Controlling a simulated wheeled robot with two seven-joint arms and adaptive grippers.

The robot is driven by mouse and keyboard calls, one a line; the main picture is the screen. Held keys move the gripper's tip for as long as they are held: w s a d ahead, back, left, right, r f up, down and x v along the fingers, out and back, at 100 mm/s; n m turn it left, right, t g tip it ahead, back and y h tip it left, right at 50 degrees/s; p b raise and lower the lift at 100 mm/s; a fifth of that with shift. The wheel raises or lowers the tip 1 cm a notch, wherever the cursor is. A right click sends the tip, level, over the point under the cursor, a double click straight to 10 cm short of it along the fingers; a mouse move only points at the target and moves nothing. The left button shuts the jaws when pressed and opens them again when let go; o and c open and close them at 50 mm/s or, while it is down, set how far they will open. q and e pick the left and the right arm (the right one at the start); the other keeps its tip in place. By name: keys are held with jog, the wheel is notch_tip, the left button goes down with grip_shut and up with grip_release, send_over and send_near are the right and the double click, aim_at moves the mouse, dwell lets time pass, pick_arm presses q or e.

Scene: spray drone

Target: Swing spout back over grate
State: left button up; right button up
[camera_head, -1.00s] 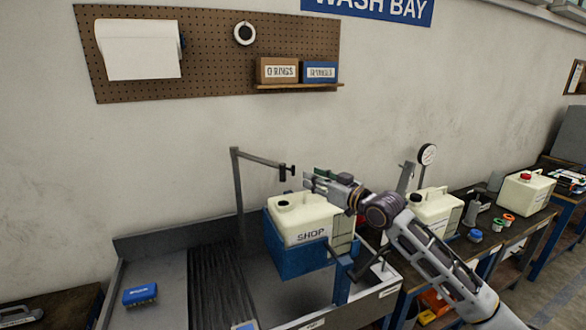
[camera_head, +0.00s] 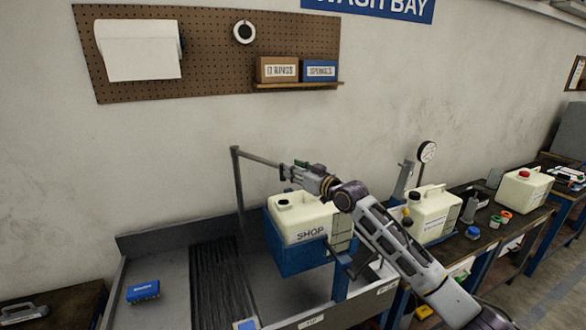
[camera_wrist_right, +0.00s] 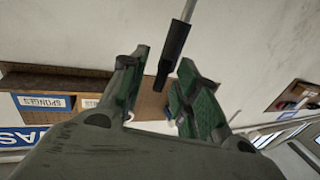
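The spout (camera_head: 258,158) is a thin grey arm on an upright post behind the sink, pointing right toward the space above the SHOP jug. Its black end shows in the right wrist view (camera_wrist_right: 173,62). My right gripper (camera_head: 290,172) is at the spout's end and hides it in the head view. In the wrist view the green-padded fingers of the right gripper (camera_wrist_right: 160,92) are apart, with the black end between them; I see gaps at its sides. The grate (camera_head: 222,285) is the dark ribbed strip in the sink, left of the jug. My left gripper is out of view.
The cream SHOP jug (camera_head: 305,222) sits in a blue holder (camera_head: 290,258) just below my right forearm. A blue brush (camera_head: 143,291) lies in the sink, left of the grate. More jugs (camera_head: 432,212) and a gauge stand on the right bench. Space above the grate is clear.

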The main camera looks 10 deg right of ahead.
jog(key=shift+w+a, duration=0.25)
jog(key=shift+w, duration=0.2)
grip_shut()
